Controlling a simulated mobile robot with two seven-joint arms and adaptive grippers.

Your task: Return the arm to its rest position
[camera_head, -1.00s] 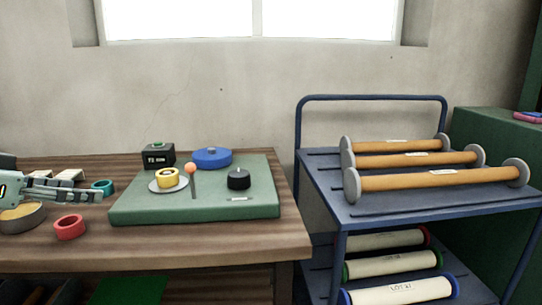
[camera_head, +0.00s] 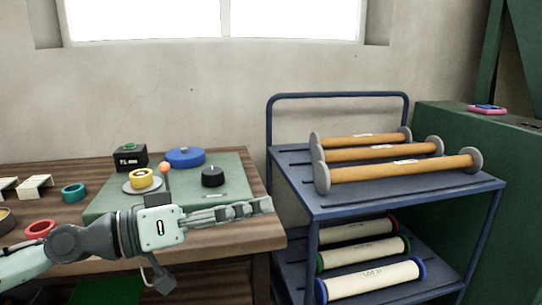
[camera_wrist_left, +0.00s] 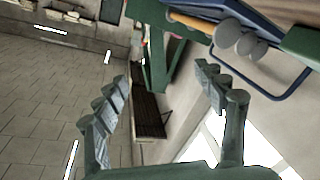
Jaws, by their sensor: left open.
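My left gripper (camera_head: 240,212) reaches in from the lower left of the head view and points right, in front of the table's front right part. It is empty. In the left wrist view its two fingers (camera_wrist_left: 160,92) stand wide apart with nothing between them. The left arm covers part of the green mat's front edge and part of the table edge. My right gripper does not show in any view.
A wooden table (camera_head: 265,234) holds a green mat (camera_head: 228,172) with a blue disc (camera_head: 185,157), a black knob (camera_head: 212,177) and a yellow roll (camera_head: 143,179). A blue cart (camera_head: 345,204) with several rolls stands right. A green cabinet (camera_head: 450,150) stands beyond.

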